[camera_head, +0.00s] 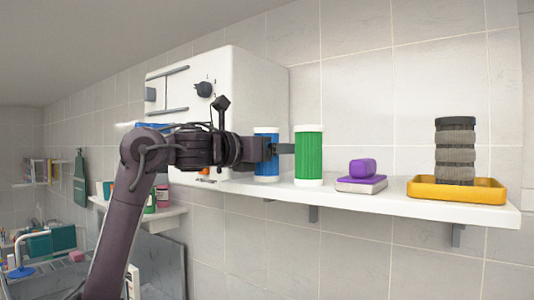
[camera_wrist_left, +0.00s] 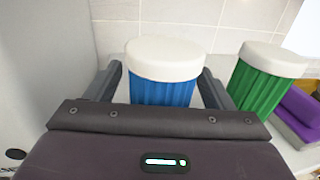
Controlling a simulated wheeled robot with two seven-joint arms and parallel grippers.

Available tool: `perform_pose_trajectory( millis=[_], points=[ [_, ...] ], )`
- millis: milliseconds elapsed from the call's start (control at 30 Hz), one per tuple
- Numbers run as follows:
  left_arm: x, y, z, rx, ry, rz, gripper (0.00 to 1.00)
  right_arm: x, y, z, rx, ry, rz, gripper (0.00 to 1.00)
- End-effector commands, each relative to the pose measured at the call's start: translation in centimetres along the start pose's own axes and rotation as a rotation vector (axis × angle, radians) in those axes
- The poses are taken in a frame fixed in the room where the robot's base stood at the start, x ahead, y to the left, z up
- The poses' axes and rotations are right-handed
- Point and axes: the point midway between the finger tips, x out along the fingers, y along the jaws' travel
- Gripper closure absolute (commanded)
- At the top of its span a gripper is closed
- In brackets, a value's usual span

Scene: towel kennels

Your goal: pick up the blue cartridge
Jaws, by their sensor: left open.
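The blue cartridge (camera_head: 266,165) has a white cap and stands upright on the white wall shelf, left of a green cartridge (camera_head: 308,157) of like shape. My left gripper (camera_head: 281,149) is at the blue cartridge in the head view and hides part of its middle. In the left wrist view the blue cartridge (camera_wrist_left: 163,75) stands between the two open fingers (camera_wrist_left: 163,92), one on each side. Whether a finger touches it, I cannot tell. The green cartridge (camera_wrist_left: 262,80) stands just right of the right finger. My right gripper is not in view.
A white cabinet (camera_head: 225,80) stands close on the left. Right of the green cartridge are a purple sponge (camera_head: 362,168) on a purple and white block (camera_head: 361,184), and a yellow tray (camera_head: 457,190) with a stack of dark and grey rolls (camera_head: 455,150). The shelf (camera_head: 400,202) is narrow.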

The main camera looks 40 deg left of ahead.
Motion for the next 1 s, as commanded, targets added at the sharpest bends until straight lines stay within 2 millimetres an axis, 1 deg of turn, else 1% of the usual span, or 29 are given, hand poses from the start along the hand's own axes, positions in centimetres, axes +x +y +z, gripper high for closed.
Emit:
perform_pose_trajectory(
  millis=[33,67,433,667,767,867,967,1000],
  points=[
    [0.0,0.0,0.0,0.000,0.000,0.000,0.25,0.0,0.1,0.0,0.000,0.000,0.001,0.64],
    [0.0,0.0,0.0,0.000,-0.001,0.000,0.27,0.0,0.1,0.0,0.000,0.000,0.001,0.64],
    [-0.1,0.0,0.0,0.000,0.000,0.000,0.75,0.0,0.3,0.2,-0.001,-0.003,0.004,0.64],
    [-0.1,0.0,0.1,-0.001,-0.001,0.000,0.75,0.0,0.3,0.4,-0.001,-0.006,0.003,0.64],
    [-0.1,0.0,0.5,-0.001,-0.002,-0.001,0.75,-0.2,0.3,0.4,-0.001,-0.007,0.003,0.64],
    [-0.1,0.0,1.3,-0.002,-0.005,-0.002,0.75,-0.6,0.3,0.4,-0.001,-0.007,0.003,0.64],
    [-0.1,-0.1,2.8,-0.002,-0.005,-0.003,0.75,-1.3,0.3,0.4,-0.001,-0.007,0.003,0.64],
    [-0.2,-0.1,3.7,-0.002,-0.007,-0.002,0.75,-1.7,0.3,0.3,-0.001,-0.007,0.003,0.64]
  ],
)
